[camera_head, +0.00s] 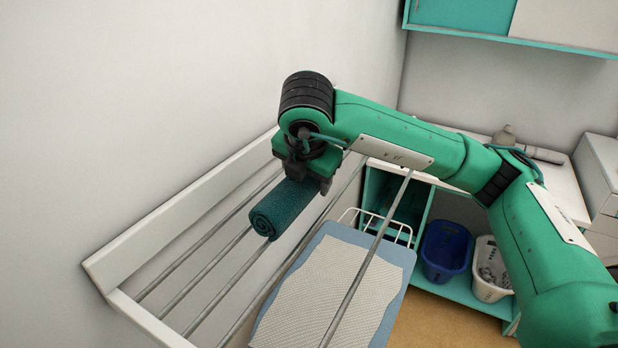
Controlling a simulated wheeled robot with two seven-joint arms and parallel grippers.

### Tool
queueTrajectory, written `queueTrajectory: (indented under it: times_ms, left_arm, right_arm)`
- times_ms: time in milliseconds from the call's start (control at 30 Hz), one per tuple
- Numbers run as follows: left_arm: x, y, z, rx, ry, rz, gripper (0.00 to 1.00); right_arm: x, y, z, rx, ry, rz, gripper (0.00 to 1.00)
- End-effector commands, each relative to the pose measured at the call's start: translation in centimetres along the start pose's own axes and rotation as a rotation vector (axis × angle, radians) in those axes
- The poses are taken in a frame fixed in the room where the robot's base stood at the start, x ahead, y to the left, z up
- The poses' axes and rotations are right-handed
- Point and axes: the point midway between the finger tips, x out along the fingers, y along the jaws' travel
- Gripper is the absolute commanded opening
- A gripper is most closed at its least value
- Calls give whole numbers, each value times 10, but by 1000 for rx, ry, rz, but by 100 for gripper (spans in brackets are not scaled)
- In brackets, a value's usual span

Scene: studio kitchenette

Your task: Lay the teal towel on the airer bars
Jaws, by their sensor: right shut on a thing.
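The teal towel (287,207) is rolled up, with its spiral end facing me. My right gripper (304,177) is shut on the far part of the towel. The towel is at the airer bars (215,277), over the middle of the rack; I cannot tell whether it touches them. The airer has a white frame (185,209) along the wall and several thin grey metal bars. The gripper's fingertips are partly hidden by its own body and the towel. My left gripper is not in view.
Below the bars stands a blue-edged board with a pale patterned cover (320,290). A teal shelf unit (470,284) at the right holds a blue basket (446,250) and a white basket (491,270). The near-left bars are bare.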

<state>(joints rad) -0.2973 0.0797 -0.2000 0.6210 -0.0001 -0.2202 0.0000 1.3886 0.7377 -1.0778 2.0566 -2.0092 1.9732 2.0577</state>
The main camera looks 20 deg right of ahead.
Motion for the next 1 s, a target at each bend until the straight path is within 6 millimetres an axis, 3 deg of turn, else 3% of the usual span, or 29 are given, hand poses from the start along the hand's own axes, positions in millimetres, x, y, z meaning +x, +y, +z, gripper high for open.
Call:
queueTrajectory:
  times_ms: [333, 367, 467, 1000]
  left_arm:
    - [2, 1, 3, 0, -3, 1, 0]
    - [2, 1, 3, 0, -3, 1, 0]
    - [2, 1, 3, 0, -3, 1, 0]
    - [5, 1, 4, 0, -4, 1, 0]
  right_arm:
    - [1, 0, 0, 0, 0, 0, 34]
    - [1, 0, 0, 0, 0, 0, 67]
    - [1, 0, 0, 0, 0, 0, 87]
    - [-4, 0, -1, -1, 0, 0, 87]
